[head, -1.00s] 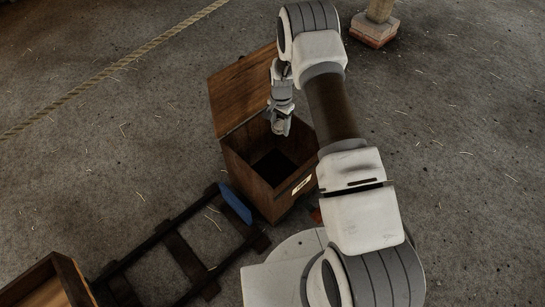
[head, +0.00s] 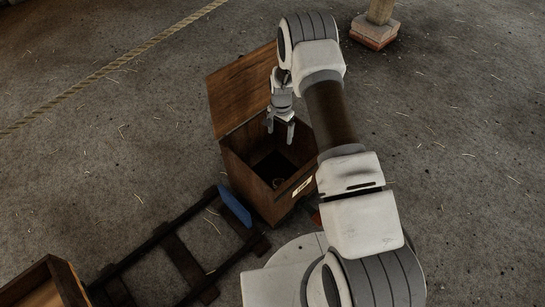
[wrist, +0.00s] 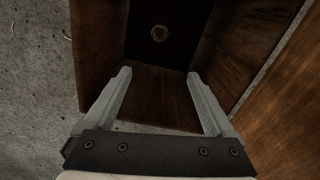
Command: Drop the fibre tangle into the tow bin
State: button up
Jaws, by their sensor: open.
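The tow bin (head: 247,172) is a dark wooden box with its lid (head: 243,92) swung open and a small pale label on its front.
A dark ladder-like frame (head: 180,255) with a blue piece (head: 235,206) lies left of the bin. Another wooden box (head: 45,284) is at the lower left. A rope (head: 120,65) crosses the floor at the upper left. A post on a brick base (head: 374,32) stands at the top right.

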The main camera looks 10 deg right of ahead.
jog(key=shift+r, duration=0.1)
notch_tip(320, 180, up, 17)
jog(key=p, duration=0.6)
jog(key=shift+r, duration=0.15)
jog(key=s+r+n+t, duration=0.15)
jog(key=s+r, duration=0.35)
jog(key=r, duration=0.8)
jog(key=s+r+n+t, duration=0.1)
jog(key=s+r+n, duration=0.3)
jog(key=r, duration=0.8)
jog(key=s+r+n+t, duration=0.1)
jog(key=s+r, duration=0.3)
jog(key=s, duration=0.8)
jog(key=s+r+n+t, duration=0.2)
jog(key=s+r, duration=0.3)
jog(key=s, duration=0.7)
jog(key=shift+n, duration=0.45)
notch_tip(320, 180, up, 22)
jog(key=p, duration=2.2)
jog(key=shift+s+d+r+p, duration=0.1)
jog(key=shift+s+r+p, duration=0.1)
jog(key=shift+p, duration=0.1)
jog(key=shift+c, duration=0.3)
